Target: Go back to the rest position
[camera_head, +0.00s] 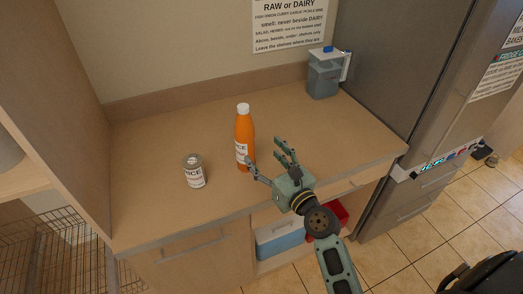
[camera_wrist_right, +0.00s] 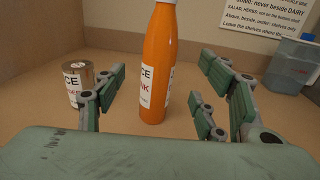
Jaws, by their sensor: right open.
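My right gripper (camera_head: 265,158) is open over the front part of the wooden counter, its fingers pointing toward the back. An orange bottle (camera_head: 244,132) with a white cap and white label stands upright just beyond the fingertips. In the right wrist view the bottle (camera_wrist_right: 157,60) shows between the spread fingers, and nothing is gripped. One fingertip overlaps the bottle's lower right edge in the head view; I cannot tell whether it touches. My left gripper is not in view.
A labelled can (camera_head: 194,172) stands left of the bottle on the counter (camera_head: 145,150). A shelf below holds a blue-grey box (camera_head: 280,238) and something red.

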